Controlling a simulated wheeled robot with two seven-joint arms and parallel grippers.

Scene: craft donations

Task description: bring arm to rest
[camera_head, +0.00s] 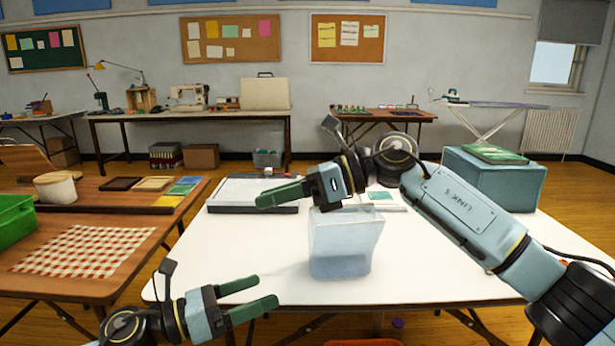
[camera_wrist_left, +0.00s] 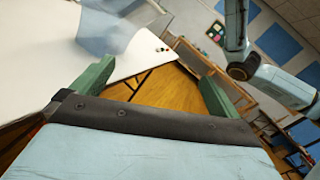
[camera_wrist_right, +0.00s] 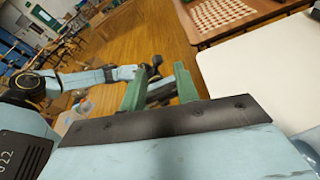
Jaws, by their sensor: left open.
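My left gripper (camera_head: 266,291) is open and empty at the front left edge of the white table (camera_head: 430,270). In the left wrist view its two green fingers (camera_wrist_left: 155,85) stand wide apart with nothing between them. My right arm reaches in from the right across the table. My right gripper (camera_head: 268,196) points left, above the table and higher in the picture than a translucent bluish container (camera_head: 343,248). In the right wrist view its fingers (camera_wrist_right: 160,86) stand a narrow gap apart, with nothing held between them.
A grey-white board (camera_head: 240,192) lies at the table's back left. A blue-grey box (camera_head: 500,185) with a green item on top stands back right. A wooden table (camera_head: 150,222) at left holds a checked cloth (camera_head: 85,250) and a green crate (camera_head: 15,218). The white table's front is mostly clear.

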